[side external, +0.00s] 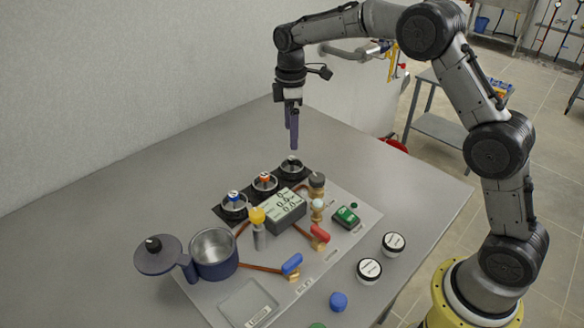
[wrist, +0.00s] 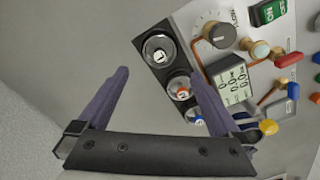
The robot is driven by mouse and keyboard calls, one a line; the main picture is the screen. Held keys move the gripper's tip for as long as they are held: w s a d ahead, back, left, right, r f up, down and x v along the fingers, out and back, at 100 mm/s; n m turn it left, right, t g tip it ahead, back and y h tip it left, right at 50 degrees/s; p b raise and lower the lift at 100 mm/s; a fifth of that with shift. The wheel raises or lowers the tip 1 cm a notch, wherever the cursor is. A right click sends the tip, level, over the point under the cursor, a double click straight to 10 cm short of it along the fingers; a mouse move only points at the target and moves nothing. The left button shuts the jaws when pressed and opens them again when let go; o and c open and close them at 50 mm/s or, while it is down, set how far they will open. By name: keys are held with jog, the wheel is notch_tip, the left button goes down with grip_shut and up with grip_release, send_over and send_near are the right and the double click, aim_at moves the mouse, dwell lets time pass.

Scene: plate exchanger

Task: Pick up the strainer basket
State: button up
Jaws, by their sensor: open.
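A dark blue pot-like housing (side external: 231,267) stands open at the left front of the panel. Its silvery, grainy inside (side external: 213,246) may be the strainer basket, but I cannot tell for sure. A dark round lid (side external: 157,264) with a black knob is beside the housing on its left.
A black strip holds three round clear-rimmed fittings with black (side external: 291,162), orange (side external: 265,178) and blue (side external: 233,197) centres, below my gripper. A grey display (side external: 284,209), yellow-topped post (side external: 257,218), and red (side external: 320,233) and blue (side external: 291,264) handles stand nearby. The table's back left is clear.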

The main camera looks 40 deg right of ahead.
aim_at(292, 158)
notch_tip(292, 158, down, 10)
jog(key=shift+d+f, duration=0.1)
dwell(0.4)
jog(key=c, duration=1.4)
jog(key=shift+o, duration=0.2)
